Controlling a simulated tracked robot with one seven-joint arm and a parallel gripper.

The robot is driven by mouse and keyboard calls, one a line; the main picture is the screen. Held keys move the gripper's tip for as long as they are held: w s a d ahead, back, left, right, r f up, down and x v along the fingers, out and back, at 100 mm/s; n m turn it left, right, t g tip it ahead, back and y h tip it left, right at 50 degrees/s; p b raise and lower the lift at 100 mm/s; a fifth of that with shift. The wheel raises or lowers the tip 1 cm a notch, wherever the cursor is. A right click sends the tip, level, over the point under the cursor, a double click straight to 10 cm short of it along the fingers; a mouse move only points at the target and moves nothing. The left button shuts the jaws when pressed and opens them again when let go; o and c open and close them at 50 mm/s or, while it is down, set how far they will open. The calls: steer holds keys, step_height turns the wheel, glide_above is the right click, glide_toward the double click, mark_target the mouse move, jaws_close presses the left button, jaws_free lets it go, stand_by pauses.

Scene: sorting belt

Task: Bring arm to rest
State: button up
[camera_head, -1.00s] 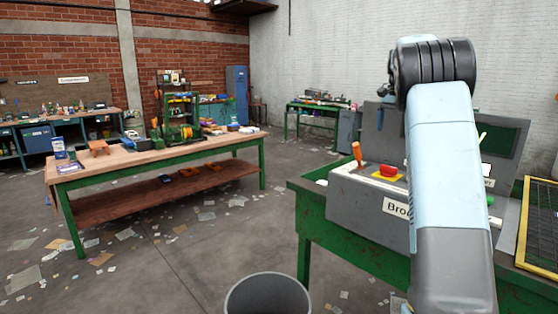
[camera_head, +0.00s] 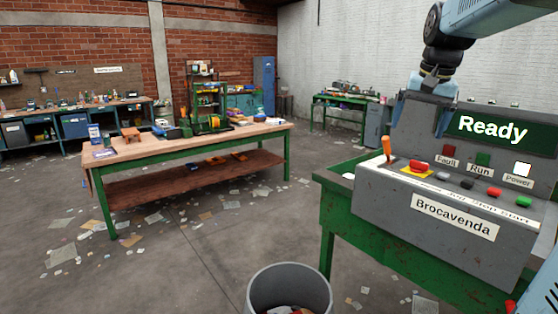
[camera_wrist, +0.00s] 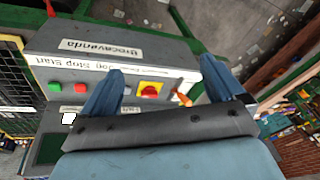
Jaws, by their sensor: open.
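My gripper (camera_head: 421,115) hangs at the upper right in the head view, fingers down, in front of the upright back of the grey control panel (camera_head: 374,208). In the wrist view my gripper (camera_wrist: 162,70) has its two blue fingers apart, with nothing between them. The panel's red knob on a yellow plate (camera_wrist: 149,90) shows between the fingers, and the orange lever (camera_wrist: 183,99) shows near the right finger. I cannot tell how far the fingertips are from the panel. My upper arm links cross the top right corner.
The panel's screen (camera_head: 490,130) reads "Ready". Its green table (camera_head: 340,215) stands at right. A grey bin (camera_head: 290,285) stands on the floor in front. A long wooden workbench (camera_head: 190,147) is at left, with open floor between it and the panel.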

steer(key=s+a+f+n, duration=0.1)
steer(key=s+a+f, duration=0.2)
steer(key=s, duration=0.3)
steer(key=s+a+f+n+t, duration=0.1)
steer(key=s+a+f+n, duration=0.1)
steer(key=s+f, duration=0.3)
steer(key=s+a+f+n+t, duration=0.1)
steer(key=s+a+f+n, duration=0.1)
steer(key=s, duration=0.7)
steer(key=shift+s+a+f, duration=0.25)
steer(key=shift+a+f, duration=0.55)
steer(key=shift+f, duration=0.1)
steer(key=shift+c, duration=0.2)
